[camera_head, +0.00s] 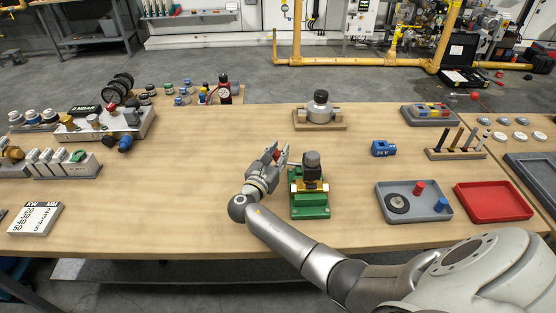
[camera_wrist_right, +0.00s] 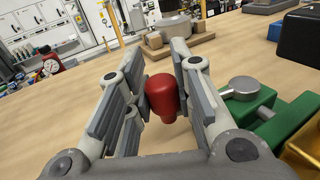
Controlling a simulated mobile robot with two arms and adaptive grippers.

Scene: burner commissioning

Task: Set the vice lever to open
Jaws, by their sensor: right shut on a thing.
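The green vice (camera_head: 310,208) stands on the table and holds a brass part with a black top (camera_head: 312,160). My right gripper (camera_head: 281,153) is beside the vice, on its left. In the right wrist view the red lever knob (camera_wrist_right: 163,97) sits between my right gripper's fingers (camera_wrist_right: 163,85), which are shut on it. The green vice body (camera_wrist_right: 280,127) and a grey round-headed part (camera_wrist_right: 241,89) show to the right of the knob. The lever's rod is mostly hidden. My left gripper is not in view.
A grey valve body on a wooden board (camera_head: 320,125) stands behind the vice. A grey tray (camera_head: 385,212), a red tray (camera_head: 490,208) and a blue block (camera_head: 383,148) lie to the right. The table left of my gripper (camera_head: 180,190) is clear.

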